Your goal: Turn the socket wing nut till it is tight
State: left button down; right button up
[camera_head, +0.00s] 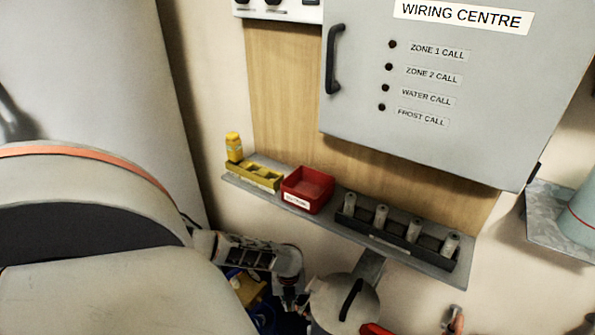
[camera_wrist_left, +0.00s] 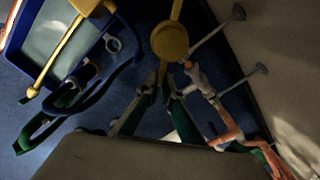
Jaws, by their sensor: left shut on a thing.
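My left gripper (camera_head: 288,294) reaches down from the left at the bottom of the head view, left of a round grey housing (camera_head: 345,300). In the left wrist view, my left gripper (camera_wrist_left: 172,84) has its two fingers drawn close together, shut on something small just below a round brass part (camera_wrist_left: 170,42). I cannot tell for certain whether this brass part is the socket wing nut. The held thing is mostly hidden between the dark fingertips. My right gripper is in neither view.
A shelf above holds a yellow tray (camera_head: 254,178), a red bin (camera_head: 307,190) and a black rack (camera_head: 398,240) of grey cylinders. A wiring cabinet (camera_head: 440,100) hangs above. Near the gripper in the wrist view are a blue-rimmed container (camera_wrist_left: 62,48) and thin pale rods (camera_wrist_left: 215,32).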

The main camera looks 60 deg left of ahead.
pick_arm(q)
jog(key=shift+s+m, duration=0.25)
jog(key=shift+m, duration=0.15)
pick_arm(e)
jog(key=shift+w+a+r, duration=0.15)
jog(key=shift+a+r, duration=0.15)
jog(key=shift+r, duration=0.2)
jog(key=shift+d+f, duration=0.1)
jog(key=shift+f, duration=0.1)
pick_arm(q)
jog(key=c, duration=2.2)
grip_release()
jog(key=shift+a, duration=0.1)
notch_tip(320, 180, up, 12)
